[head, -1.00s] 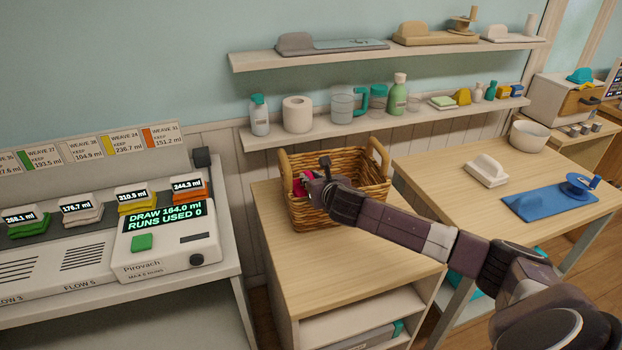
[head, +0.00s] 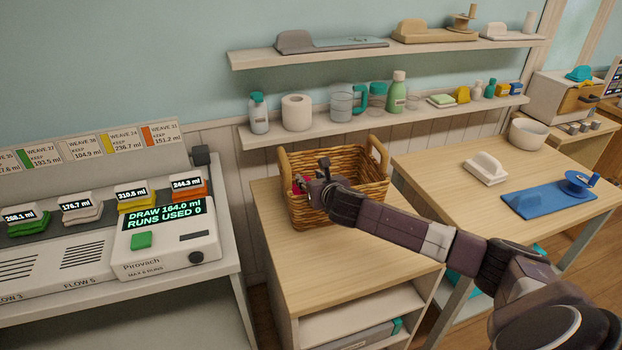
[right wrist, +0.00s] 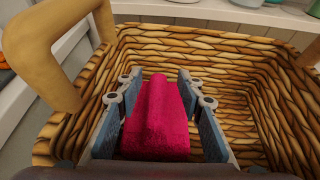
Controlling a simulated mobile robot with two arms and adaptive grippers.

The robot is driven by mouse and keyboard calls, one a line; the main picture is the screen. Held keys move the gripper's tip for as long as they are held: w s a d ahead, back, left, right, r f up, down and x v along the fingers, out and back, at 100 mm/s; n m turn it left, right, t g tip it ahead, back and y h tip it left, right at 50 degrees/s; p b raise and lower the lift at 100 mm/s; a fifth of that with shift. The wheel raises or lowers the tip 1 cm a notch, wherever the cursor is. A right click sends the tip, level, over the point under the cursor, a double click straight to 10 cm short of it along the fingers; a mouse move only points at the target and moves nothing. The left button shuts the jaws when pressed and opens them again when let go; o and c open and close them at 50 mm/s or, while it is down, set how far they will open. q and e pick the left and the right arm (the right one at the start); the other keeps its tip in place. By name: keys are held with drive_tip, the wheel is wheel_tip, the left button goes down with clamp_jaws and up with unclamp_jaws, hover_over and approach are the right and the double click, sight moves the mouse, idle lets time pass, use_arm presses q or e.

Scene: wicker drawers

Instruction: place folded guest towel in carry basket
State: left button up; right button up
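The folded guest towel (right wrist: 158,120) is crimson pink and lies inside the wicker carry basket (head: 362,178). In the right wrist view it is between the two fingers of my right gripper (right wrist: 160,95), with narrow gaps at its sides. The gripper looks open around it, low inside the basket walls (right wrist: 225,55). In the head view my right gripper (head: 308,184) is over the basket's left part and hides most of the towel; only a bit of pink shows. Whether the towel rests on the basket floor is hidden. My left gripper is not in view.
The basket stands on a wooden cabinet top (head: 345,250), clear in front. Its two upright handles (head: 378,152) rise at the sides. A white dispensing machine (head: 165,240) is at left. A shelf (head: 400,118) with bottles hangs behind. A table (head: 510,180) stands at right.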

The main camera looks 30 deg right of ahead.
drive_tip(key=shift+a+f, duration=0.1)
drive_tip(key=shift+r, duration=0.35)
drive_tip(key=shift+s+r, duration=0.25)
drive_tip(key=shift+s, duration=0.05)
drive_tip(key=v, duration=1.1)
drive_tip(key=shift+r, duration=0.25)
drive_tip(key=shift+s, duration=0.15)
